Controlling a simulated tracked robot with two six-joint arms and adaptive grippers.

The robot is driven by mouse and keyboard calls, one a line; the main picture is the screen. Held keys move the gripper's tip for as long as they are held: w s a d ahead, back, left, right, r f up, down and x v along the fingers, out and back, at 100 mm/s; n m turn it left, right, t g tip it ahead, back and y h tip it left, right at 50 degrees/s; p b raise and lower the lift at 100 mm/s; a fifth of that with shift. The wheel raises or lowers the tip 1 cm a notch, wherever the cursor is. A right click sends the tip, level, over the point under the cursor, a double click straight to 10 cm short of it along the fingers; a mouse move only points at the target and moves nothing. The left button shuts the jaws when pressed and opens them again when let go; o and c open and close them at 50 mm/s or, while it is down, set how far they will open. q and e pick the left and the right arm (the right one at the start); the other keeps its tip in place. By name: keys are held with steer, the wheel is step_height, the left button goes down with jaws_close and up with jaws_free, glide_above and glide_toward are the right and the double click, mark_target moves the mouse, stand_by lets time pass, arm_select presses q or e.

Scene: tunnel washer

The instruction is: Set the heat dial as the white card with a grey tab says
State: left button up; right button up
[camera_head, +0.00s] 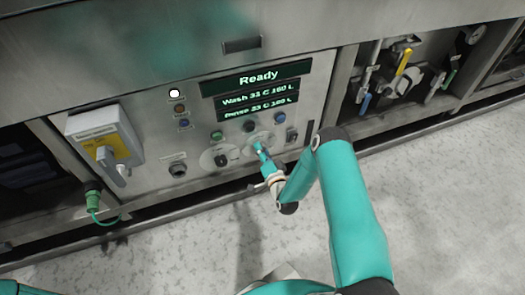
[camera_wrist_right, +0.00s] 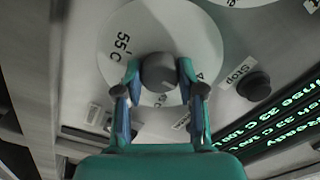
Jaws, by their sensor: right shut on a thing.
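The heat dial is a round white plate (camera_head: 266,137) with a dark grey knob (camera_wrist_right: 159,72) at its centre, low on the washer's control panel. In the right wrist view the plate (camera_wrist_right: 118,72) carries a "55 C" mark and another mark starting with 4, partly hidden by a finger. My right gripper (camera_wrist_right: 158,74) is shut on the knob, one finger on each side; in the head view it reaches the dial from below right. I see no white card with a grey tab. My left gripper is out of view.
A second dial (camera_head: 220,158) is left of the heat dial, with small buttons above. The display (camera_head: 258,78) reads "Ready" with wash and rinse lines. A switch box (camera_head: 103,142) stands at left, pipes and valves (camera_head: 402,68) at right. The floor in front is clear.

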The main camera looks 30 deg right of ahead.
steer(key=shift+f, duration=0.15)
steer(key=m+b, duration=0.2)
steer(key=m, duration=0.9)
steer(key=shift+s+f, duration=0.1)
steer(key=shift+m, duration=0.3)
steer(key=o, duration=1.1)
steer(key=shift+o, duration=0.2)
steer(key=v, duration=1.2)
